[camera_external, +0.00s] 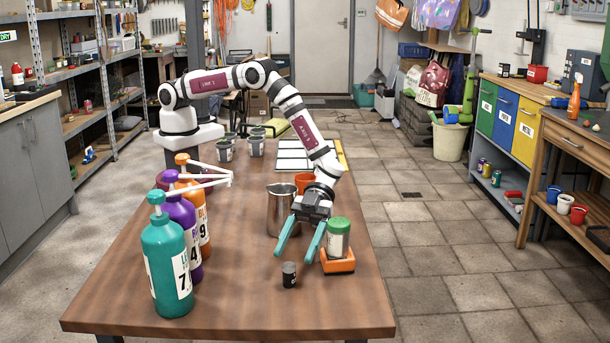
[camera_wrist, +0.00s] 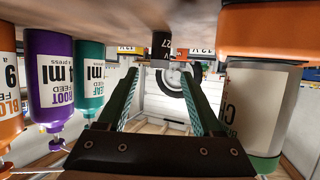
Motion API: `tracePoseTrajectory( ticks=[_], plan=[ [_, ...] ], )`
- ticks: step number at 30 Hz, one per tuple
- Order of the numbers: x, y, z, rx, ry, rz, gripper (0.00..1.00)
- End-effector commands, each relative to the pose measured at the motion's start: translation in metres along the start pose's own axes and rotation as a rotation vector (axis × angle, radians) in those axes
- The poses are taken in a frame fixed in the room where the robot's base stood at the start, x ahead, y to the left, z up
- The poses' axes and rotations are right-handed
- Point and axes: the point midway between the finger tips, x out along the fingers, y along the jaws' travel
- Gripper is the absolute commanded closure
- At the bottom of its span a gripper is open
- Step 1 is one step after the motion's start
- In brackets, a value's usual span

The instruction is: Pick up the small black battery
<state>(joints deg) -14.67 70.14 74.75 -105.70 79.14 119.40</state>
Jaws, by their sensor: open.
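The small black battery (camera_external: 289,274) stands upright on the brown table (camera_external: 240,308), near its front part. My gripper (camera_external: 293,251) is open and empty, with its teal fingers pointing down towards the battery, slightly behind and above it. In the wrist view, which looks upside down, the battery (camera_wrist: 161,45) shows between and beyond the open fingertips (camera_wrist: 160,75). The fingers do not appear to touch it. Part of its label is readable there.
A green-lidded jar (camera_external: 338,238) in an orange tray (camera_external: 338,262) stands close to the right finger. A metal pitcher (camera_external: 281,210) and an orange cup (camera_external: 304,183) are behind. Teal (camera_external: 165,265), purple (camera_external: 182,225) and orange (camera_external: 204,232) pump bottles stand at left. The front table is clear.

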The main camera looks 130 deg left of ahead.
Motion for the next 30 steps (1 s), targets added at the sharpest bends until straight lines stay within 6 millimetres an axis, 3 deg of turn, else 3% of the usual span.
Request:
tracePoseTrajectory(
  ticks=[6, 12, 24, 30],
  plan=[
    [0.041, 0.002, 0.005, 0.001, 0.000, 0.004, 0.33],
    [0.044, 0.001, 0.004, 0.000, 0.000, 0.001, 0.33],
    [0.044, 0.001, 0.004, 0.000, 0.000, 0.001, 1.00],
    [0.044, 0.001, 0.004, 0.000, 0.000, 0.001, 1.00]
  ],
)
